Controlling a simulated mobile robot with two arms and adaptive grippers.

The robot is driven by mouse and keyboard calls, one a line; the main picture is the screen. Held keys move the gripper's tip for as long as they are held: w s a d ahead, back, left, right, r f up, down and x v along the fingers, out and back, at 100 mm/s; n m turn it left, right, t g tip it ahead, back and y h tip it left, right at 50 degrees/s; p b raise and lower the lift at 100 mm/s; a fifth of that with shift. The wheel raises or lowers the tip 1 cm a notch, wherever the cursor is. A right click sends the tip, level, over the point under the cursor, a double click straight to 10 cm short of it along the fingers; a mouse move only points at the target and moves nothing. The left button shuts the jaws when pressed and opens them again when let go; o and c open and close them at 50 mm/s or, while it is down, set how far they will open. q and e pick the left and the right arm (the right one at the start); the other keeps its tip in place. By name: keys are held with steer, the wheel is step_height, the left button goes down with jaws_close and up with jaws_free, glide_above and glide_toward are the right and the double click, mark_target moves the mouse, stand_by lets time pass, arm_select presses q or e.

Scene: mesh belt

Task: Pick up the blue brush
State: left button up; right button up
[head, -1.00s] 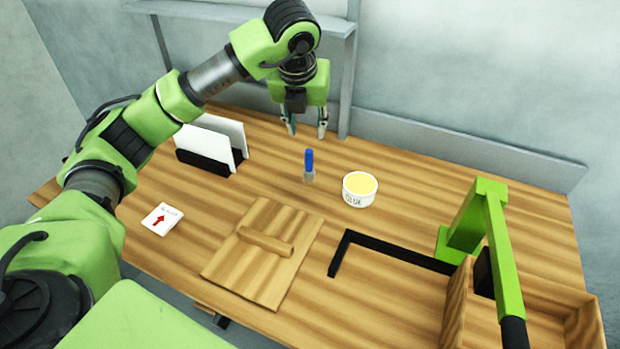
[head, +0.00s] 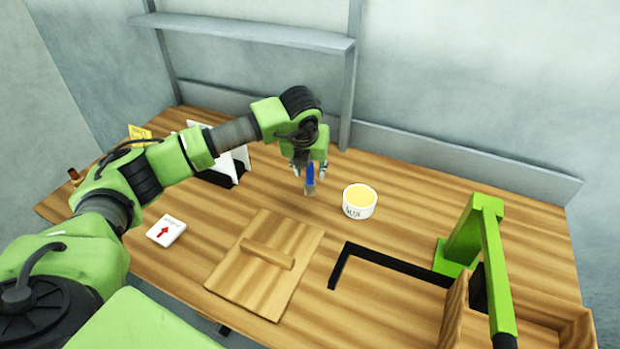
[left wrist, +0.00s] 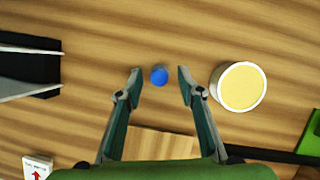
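The blue brush (head: 310,181) stands upright on the wooden table, with a blue handle on top and a greyish lower end. In the left wrist view its round blue top (left wrist: 159,75) shows between the two fingers and slightly beyond their tips. My left gripper (head: 310,170) is open, pointing down at the brush from above and behind it. In the left wrist view its fingers (left wrist: 159,82) are spread wide, with a gap on each side of the brush. My right gripper is not in view.
A white glue tub (head: 360,202) stands close to the right of the brush. A wooden board with a handle (head: 262,270) lies in front. A black L-shaped strip (head: 392,259) and a green stand (head: 468,235) are on the right. A white card with red arrow (head: 166,231) lies left.

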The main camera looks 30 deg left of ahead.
arm_select(q)
steer(key=shift+x, duration=1.15)
jaws_close()
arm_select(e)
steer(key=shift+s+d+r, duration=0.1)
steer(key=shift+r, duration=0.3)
arm_select(q)
steer(key=shift+r, duration=0.1)
